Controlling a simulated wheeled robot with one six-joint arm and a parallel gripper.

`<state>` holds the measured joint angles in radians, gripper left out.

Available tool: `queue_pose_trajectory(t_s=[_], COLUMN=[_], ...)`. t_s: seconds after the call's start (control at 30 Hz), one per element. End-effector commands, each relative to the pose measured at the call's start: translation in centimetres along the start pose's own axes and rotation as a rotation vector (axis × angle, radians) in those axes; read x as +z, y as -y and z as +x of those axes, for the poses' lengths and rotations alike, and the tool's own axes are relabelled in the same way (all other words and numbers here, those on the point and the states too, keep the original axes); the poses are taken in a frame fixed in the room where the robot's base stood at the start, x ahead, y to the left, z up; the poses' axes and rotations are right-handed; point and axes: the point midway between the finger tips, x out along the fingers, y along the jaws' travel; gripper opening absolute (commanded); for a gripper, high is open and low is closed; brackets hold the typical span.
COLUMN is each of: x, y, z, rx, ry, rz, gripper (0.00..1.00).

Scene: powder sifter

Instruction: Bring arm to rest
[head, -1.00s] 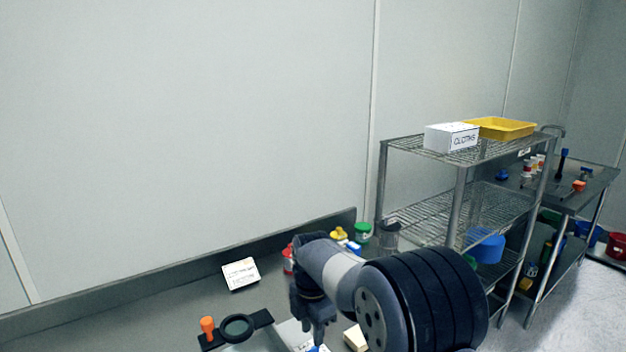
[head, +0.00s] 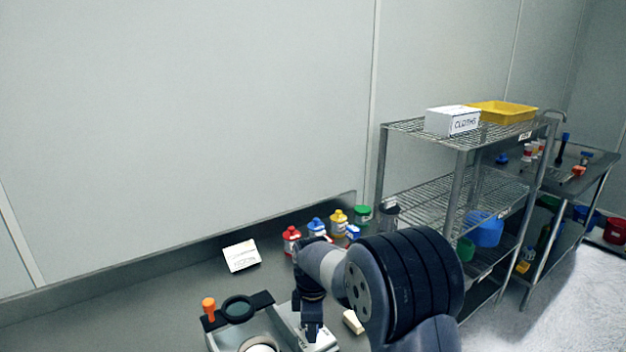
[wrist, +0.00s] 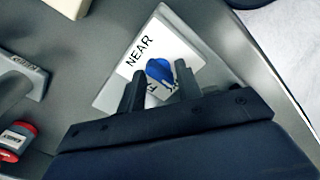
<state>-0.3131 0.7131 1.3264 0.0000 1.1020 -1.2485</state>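My gripper (head: 312,330) hangs low over the steel bench at the bottom centre of the head view. In the wrist view my gripper (wrist: 158,82) has its two dark fingers apart, with no object clearly held. A small blue object (wrist: 160,70) shows beyond and between the fingertips, over a white plate marked "NEAR" (wrist: 138,58). More lettering on the plate is partly hidden. I cannot tell how far the fingertips are above the plate. My arm is bent across the lower right of the head view and hides part of the bench.
A device with a black bar, round lens and orange knob (head: 209,307) stands left of my gripper. Red (head: 291,241), blue (head: 316,229) and yellow (head: 338,222) bottles stand behind it. A wire shelf (head: 420,128) is at right. A white label card (head: 241,256) is at left.

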Motion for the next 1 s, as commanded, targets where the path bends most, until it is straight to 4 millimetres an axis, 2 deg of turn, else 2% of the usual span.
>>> queue_pose_trajectory(t_s=[1.0], x=[0.0], y=[0.0], z=[0.0], rx=[0.0], ry=[0.0], rz=[0.835], gripper=[0.33])
